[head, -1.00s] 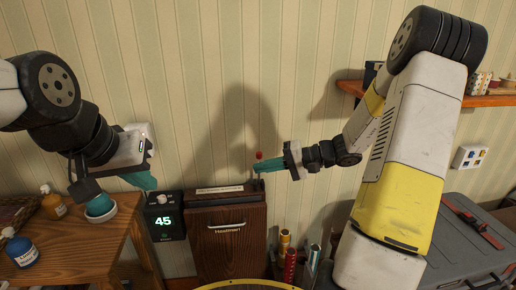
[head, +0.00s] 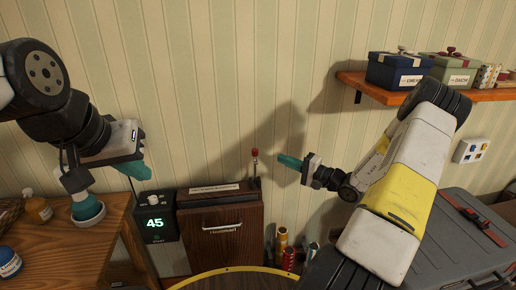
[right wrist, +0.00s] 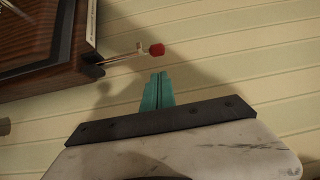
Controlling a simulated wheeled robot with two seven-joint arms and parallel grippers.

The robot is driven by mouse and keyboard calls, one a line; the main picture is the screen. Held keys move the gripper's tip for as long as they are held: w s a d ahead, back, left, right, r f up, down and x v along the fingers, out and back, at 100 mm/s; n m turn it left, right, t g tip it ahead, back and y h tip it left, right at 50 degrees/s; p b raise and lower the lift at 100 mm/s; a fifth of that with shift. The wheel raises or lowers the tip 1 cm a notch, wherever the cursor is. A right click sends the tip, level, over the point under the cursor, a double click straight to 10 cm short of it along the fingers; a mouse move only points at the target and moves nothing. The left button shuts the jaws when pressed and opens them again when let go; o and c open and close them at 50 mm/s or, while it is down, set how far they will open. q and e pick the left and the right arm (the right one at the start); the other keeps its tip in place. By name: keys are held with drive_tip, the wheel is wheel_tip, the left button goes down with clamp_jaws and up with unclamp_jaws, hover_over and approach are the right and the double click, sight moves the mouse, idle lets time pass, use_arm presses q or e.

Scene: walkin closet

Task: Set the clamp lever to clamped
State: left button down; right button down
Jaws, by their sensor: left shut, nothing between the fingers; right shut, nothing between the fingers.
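The clamp lever (head: 255,168) is a thin metal rod with a red knob (head: 254,152). It stands about upright at the top right corner of the wooden press (head: 222,238). In the right wrist view the lever (right wrist: 125,57) projects from the press's edge, with its red knob (right wrist: 157,49) just beyond my fingertips. My right gripper (head: 281,158) is shut and empty, to the right of the lever with a visible gap. Its teal fingers also show in the right wrist view (right wrist: 158,76). My left gripper (head: 140,173) is shut and empty, above the gap between side table and press.
A control box (head: 157,224) showing 45 stands left of the press. The wooden side table (head: 75,245) holds bottles and a teal-and-white object (head: 88,208). Coloured rolls (head: 283,243) stand right of the press. A shelf (head: 380,92) with boxes and a grey case (head: 460,238) lie farther right.

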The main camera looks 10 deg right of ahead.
drive_tip(key=x, duration=0.9)
drive_tip(key=shift+w+a, duration=0.25)
drive_tip(key=shift+w, duration=0.05)
drive_tip(key=shift+s, duration=0.15)
drive_tip(key=s+f+n+t+y, duration=0.1)
drive_tip(key=s+f+n+y, duration=0.3)
drive_tip(key=s+n+y, duration=0.45)
drive_tip(key=s+f+n+g, duration=0.1)
drive_tip(key=s+f+n, duration=0.2)
drive_tip(key=s+f, duration=0.3)
drive_tip(key=shift+f, duration=1.85)
drive_tip(key=shift+s+a+f, duration=0.1)
drive_tip(key=shift+f, duration=0.05)
